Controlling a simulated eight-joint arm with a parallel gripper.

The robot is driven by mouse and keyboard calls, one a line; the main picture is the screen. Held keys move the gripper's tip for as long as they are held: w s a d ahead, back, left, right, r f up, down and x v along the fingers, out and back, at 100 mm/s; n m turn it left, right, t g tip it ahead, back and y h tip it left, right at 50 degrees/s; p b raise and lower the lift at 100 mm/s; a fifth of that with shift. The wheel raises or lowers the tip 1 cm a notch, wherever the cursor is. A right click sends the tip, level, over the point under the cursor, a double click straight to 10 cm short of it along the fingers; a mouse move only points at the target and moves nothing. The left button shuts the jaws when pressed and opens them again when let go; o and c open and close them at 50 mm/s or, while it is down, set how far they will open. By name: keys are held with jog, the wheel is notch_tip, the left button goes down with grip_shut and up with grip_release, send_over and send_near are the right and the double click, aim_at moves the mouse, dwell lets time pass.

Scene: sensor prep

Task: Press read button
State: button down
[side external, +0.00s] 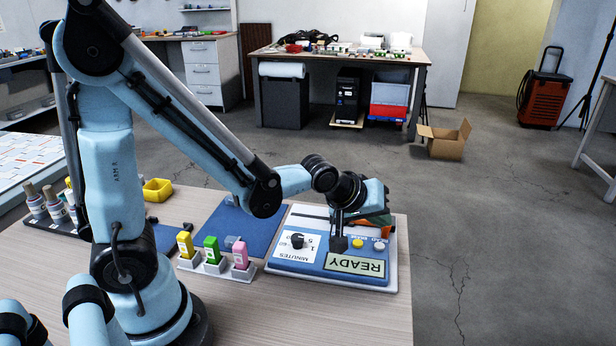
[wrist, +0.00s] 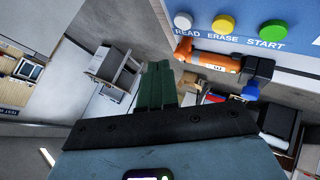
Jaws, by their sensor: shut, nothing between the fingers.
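The read button (wrist: 184,20) is a round white button above the word READ on the blue panel in the wrist view. It shows as a pale button (side external: 379,246) at the right of the device (side external: 302,268) in the side view. The yellow erase button (wrist: 223,24) and green start button (wrist: 274,33) sit beside it; erase also shows in the side view (side external: 357,243).
The device has a READY display (side external: 355,265) and a black minutes knob (side external: 298,240). An orange and black object (wrist: 210,57) lies beside the button row. Yellow, green and pink blocks (side external: 212,250) stand in white holders left of the device. A yellow bin (side external: 157,190) is farther left.

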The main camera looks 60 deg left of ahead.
aim_at(375, 247)
jog(key=shift+f, duration=1.65)
jog(key=shift+f, duration=0.2)
dwell(0.7)
jog(key=shift+f, duration=0.25)
jog(key=shift+f, duration=0.4)
dwell(0.7)
jog(key=shift+r, duration=0.85)
jog(key=shift+r, duration=2.5)
